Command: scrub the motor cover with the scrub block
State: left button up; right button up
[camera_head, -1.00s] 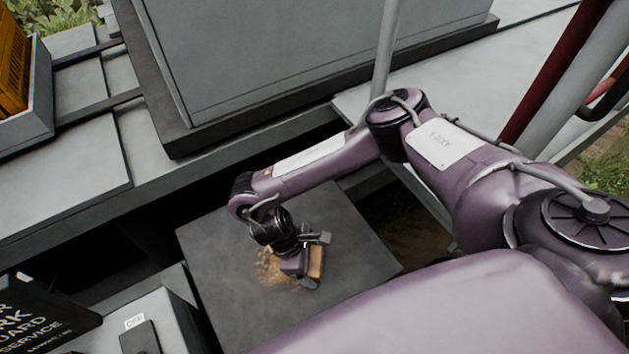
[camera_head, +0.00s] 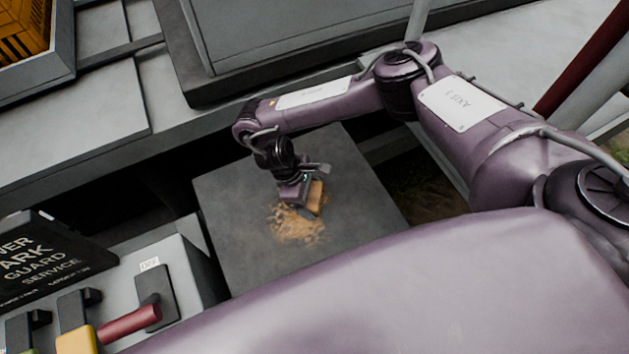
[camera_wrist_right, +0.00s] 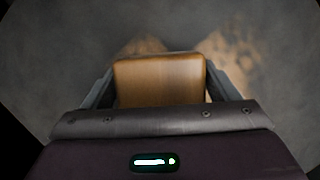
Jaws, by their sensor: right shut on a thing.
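My right gripper (camera_head: 305,192) is shut on the scrub block (camera_head: 316,197), a small tan-brown block. The block also shows between the two fingers in the right wrist view (camera_wrist_right: 160,80). The motor cover (camera_head: 237,215) is a flat dark grey plate in the middle of the head view. A patch of brown dirt (camera_head: 297,227) lies on it, just in front of the block. In the wrist view, brown dirt (camera_wrist_right: 232,58) shows beyond the block on both sides. I cannot tell whether the block touches the cover. My left gripper is not in view.
A grey box at lower left carries a lever with a red handle (camera_head: 130,322) and a yellow one (camera_head: 75,338). A black service sign (camera_head: 45,262) stands beside it. An orange crate (camera_head: 22,35) is at upper left. Red and grey rails are at upper right.

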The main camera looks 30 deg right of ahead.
jog(key=shift+w+f+b, duration=0.15)
jog(key=shift+w+b, duration=0.9)
jog(key=shift+w, duration=2.95)
notch_tip(320, 180, up, 4)
jog(key=p, duration=0.3)
jog(key=shift+f, duration=0.25)
jog(key=shift+r, duration=1.4)
jog(key=shift+r, duration=0.1)
jog(key=shift+s+r, duration=0.1)
jog(key=shift+r, duration=1.35)
